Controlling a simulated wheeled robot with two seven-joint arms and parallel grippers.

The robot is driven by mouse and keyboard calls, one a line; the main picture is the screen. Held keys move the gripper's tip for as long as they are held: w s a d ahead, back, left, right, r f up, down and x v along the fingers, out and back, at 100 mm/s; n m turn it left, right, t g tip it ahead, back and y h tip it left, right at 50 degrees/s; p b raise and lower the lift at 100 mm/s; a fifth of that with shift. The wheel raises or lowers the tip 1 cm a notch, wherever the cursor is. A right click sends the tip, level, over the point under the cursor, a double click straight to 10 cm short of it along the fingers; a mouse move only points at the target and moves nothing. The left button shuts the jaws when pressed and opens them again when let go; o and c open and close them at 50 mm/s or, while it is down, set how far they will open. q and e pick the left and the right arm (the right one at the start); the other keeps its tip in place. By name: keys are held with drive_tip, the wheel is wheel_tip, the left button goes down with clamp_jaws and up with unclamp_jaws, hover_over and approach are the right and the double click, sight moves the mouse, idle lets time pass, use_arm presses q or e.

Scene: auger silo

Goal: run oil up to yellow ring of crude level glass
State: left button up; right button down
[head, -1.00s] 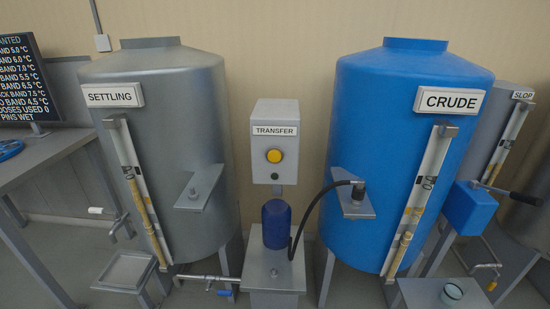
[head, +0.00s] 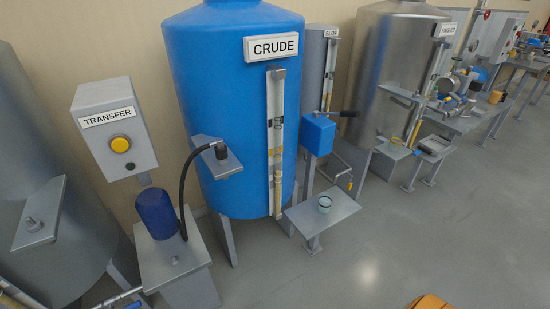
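The lower part of the glass looks tan, and a dark mark shows partway up. Ring colours and the exact oil level are too small to tell. Neither gripper is in view.
A blue box (head: 318,135) with a black handle sits by the slop tank. A steel tank (head: 385,75) and benches stand farther right.

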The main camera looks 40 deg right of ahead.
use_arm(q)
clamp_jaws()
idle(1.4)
